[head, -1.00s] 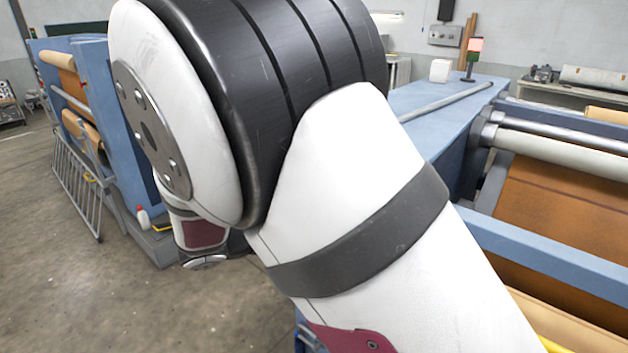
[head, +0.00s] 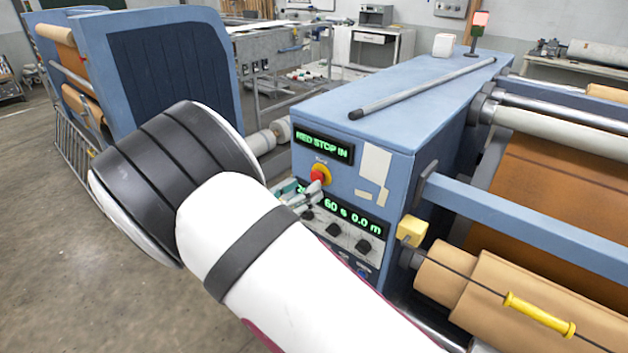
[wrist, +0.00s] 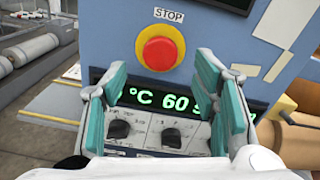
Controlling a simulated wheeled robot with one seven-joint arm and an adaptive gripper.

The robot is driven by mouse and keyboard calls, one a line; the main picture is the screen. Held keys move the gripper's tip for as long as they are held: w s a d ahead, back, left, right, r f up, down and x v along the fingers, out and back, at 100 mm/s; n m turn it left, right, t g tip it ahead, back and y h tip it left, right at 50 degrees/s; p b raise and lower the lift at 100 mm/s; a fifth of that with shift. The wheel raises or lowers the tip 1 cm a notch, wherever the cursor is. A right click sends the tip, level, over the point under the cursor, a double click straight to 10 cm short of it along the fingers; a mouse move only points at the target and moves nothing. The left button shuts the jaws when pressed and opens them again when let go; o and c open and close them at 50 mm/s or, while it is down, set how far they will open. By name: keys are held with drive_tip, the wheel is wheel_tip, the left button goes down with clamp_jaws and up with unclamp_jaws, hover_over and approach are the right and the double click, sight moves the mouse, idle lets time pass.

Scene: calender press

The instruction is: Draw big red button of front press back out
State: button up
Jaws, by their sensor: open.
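The big red button (wrist: 160,54) sits on a yellow ring under a STOP label on the front press's blue panel. In the head view the red button (head: 317,177) shows just beyond my fingers, below a green display (head: 324,148) reading "RED STOP IN". My gripper (wrist: 165,85) is open, with one teal-padded finger on each side. In the wrist view the button appears above and between the fingertips, with nothing held. In the head view my gripper (head: 297,193) is small and partly hidden by my arm. I cannot tell whether a fingertip touches the yellow ring.
A lower display (head: 352,217) and black knobs (head: 363,246) lie below the button. A yellow block (head: 411,230) and a yellow-handled cord (head: 540,315) are to the right, by the rolls. A grey bar (head: 420,88) lies on the press top. Another blue press (head: 160,60) stands left.

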sight(318, 177)
drive_tip(key=shift+p+x, duration=0.3)
drive_tip(key=shift+x, duration=2.15)
